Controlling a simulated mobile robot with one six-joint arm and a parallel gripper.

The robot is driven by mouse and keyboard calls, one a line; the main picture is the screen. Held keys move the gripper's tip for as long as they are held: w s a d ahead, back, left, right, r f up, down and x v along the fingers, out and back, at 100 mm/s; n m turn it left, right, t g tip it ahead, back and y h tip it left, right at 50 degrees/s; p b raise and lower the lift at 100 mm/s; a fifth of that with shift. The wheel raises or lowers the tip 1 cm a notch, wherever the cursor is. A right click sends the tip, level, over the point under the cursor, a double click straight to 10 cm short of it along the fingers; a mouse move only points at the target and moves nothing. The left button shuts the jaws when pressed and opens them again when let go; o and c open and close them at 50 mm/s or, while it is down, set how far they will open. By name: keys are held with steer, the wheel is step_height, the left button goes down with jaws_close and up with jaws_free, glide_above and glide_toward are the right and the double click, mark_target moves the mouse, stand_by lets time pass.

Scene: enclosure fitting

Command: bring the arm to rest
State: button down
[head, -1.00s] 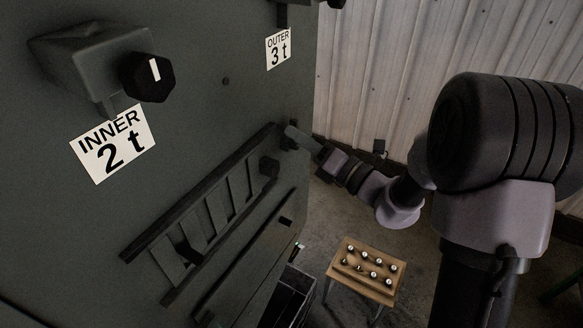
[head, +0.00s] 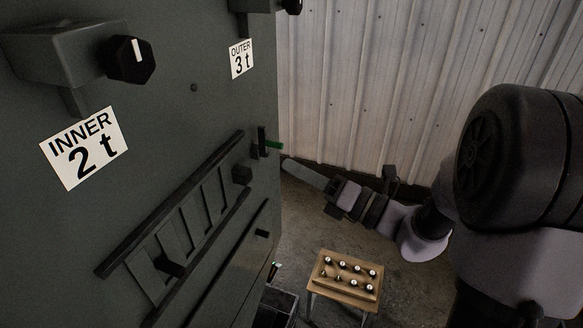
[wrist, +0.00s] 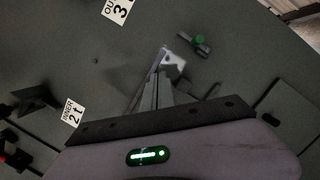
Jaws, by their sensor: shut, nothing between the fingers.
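My gripper (head: 285,164) shows in the head view just right of the dark green enclosure (head: 215,110), with its long pale fingers pointing left towards the enclosure's edge. Its fingers are together with nothing between them. In the wrist view my gripper (wrist: 164,50) points up across the enclosure's grey-green face, and a bright patch lies beside the fingertips. A dark latch with a green end (head: 274,146) sits on the enclosure's edge, just above the fingertips. It also shows in the wrist view (wrist: 200,41), apart from the fingers.
The enclosure carries two dark knobs (head: 130,60), labels "INNER 2 t" (head: 84,148) and "OUTER 3 t" (head: 241,59), and a slatted rack (head: 180,225). A small wooden stand (head: 345,279) holds several small pieces. A corrugated wall (head: 370,80) stands behind.

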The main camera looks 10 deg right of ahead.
steer(key=s+a+f+n+g+h+b, duration=0.1)
steer(key=s+a+f+n+g+b, duration=0.4)
steer(key=f+b, duration=0.4)
steer(key=s+a+f+n+g+h+b, duration=0.2)
steer(key=s+a+f+n+g+b, duration=0.1)
steer(key=s+f+n+b, duration=0.6)
steer(key=s+a+f+n+g+h+b, duration=0.1)
steer(key=s+a+f+n+g+b, duration=0.35)
steer(key=f, duration=0.65)
steer(key=s+d+f+n+t+h+b, duration=0.1)
steer(key=d+f+n+h+b, duration=0.3)
steer(key=f+b, duration=0.4)
steer(key=s+d+f+n+t+h+b, duration=0.1)
steer(key=d+f+n+t+h+b, duration=0.2)
steer(key=d+f+n+b, duration=0.4)
steer(key=shift+s+d+f+n+h+b, duration=0.15)
steer(key=shift+s+f+n+h+b, duration=0.2)
steer(key=shift+n+h+b, duration=0.55)
